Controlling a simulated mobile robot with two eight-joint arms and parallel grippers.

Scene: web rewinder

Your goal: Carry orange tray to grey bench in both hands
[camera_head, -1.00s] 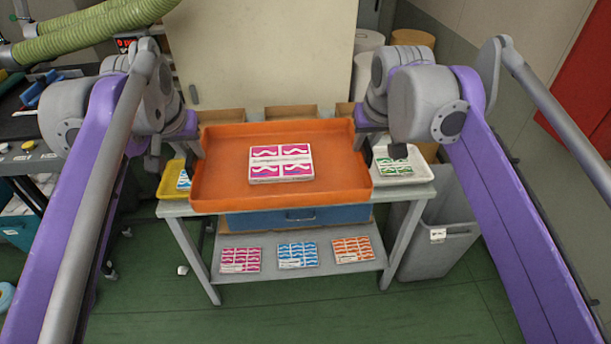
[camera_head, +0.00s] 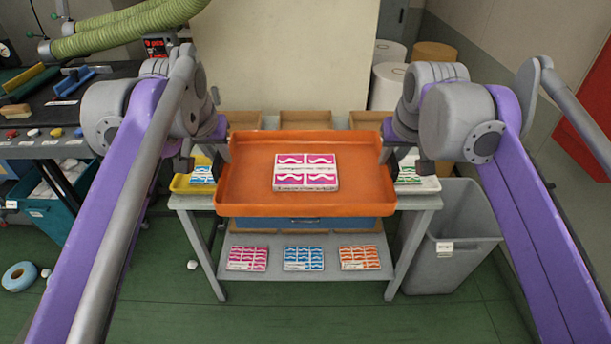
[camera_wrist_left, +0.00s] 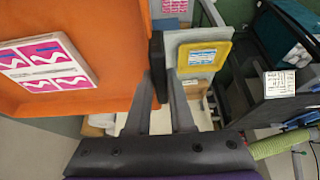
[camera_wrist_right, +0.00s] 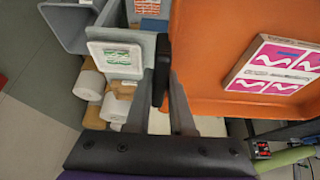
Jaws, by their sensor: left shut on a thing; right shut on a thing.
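The orange tray (camera_head: 240,190) is held level between my two grippers, in front of and above the grey bench (camera_head: 425,202). A white and pink pack (camera_head: 306,173) lies in the middle of the tray. My left gripper (camera_head: 222,150) is shut on the tray's left wall. In the left wrist view, my left gripper (camera_wrist_left: 158,75) grips the tray rim (camera_wrist_left: 138,50). My right gripper (camera_head: 388,150) is shut on the tray's right wall. In the right wrist view, my right gripper (camera_wrist_right: 162,75) grips the rim beside the tray floor (camera_wrist_right: 205,50). The tray hides most of the bench top.
A yellow tray (camera_head: 182,184) and a white tray (camera_head: 428,184) sit at the bench top's ends. The lower shelf (camera_head: 300,278) holds pink, blue and orange packs. A grey bin (camera_head: 465,240) stands right of the bench. A dark worktable (camera_head: 40,115) stands at left.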

